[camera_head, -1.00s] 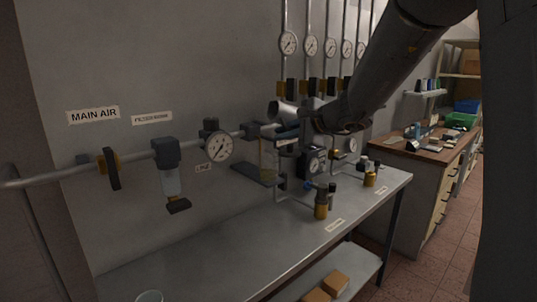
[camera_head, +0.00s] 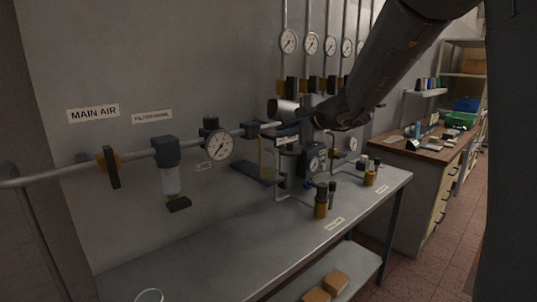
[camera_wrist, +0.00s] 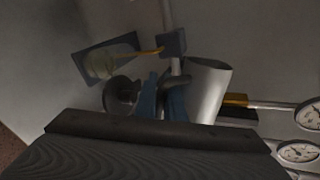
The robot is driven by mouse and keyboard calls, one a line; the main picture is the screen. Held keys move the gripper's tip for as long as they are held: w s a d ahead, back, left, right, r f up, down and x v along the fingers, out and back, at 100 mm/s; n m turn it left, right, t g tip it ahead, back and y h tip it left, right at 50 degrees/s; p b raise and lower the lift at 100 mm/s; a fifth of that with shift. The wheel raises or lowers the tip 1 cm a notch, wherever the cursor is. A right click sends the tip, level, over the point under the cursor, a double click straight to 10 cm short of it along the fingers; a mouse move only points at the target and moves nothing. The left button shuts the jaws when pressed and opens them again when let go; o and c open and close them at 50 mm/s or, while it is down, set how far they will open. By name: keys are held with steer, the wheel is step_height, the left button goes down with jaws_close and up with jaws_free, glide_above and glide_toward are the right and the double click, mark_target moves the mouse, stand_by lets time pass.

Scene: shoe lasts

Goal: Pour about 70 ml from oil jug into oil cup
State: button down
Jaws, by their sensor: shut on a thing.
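The oil jug (camera_head: 284,107) is a grey metal cylinder, lying nearly on its side in the head view with its dark mouth to the left. In the wrist view the jug (camera_wrist: 208,90) stands right of my blue fingers. My gripper (camera_wrist: 163,103) is shut on its handle; in the head view my gripper (camera_head: 308,120) is partly hidden by the arm. What looks like the oil cup (camera_wrist: 101,64), clear and yellowish, is on a dark plate left of the jug in the wrist view. The jug's inside and any oil flow cannot be made out.
Pipes, a round gauge (camera_head: 218,146) and a filter bowl (camera_head: 171,180) line the wall. The dark plate (camera_head: 256,173) juts out below the jug. Brass-based fittings (camera_head: 320,208) stand on the metal bench (camera_head: 240,235). A clear glass (camera_head: 149,296) is at its front left; the bench between is free.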

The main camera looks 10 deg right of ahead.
steer(key=shift+r+b, duration=0.15)
steer(key=shift+b, duration=0.2)
steer(key=shift+d, duration=0.45)
steer(key=shift+w+d+n, duration=0.1)
steer(key=shift+d+n, duration=0.15)
steer(key=shift+n, duration=0.05)
steer(key=shift+d+b, duration=0.2)
steer(key=shift+b, duration=0.15)
steer(key=shift+w+d+r+h+b, duration=0.1)
steer(key=shift+w+d+h+b, duration=0.05)
steer(key=shift+w+h+b, duration=0.15)
stand_by(0.6)
steer(key=shift+d+n+h+b, duration=0.1)
steer(key=shift+n+h+b, duration=0.25)
steer(key=shift+b, duration=0.4)
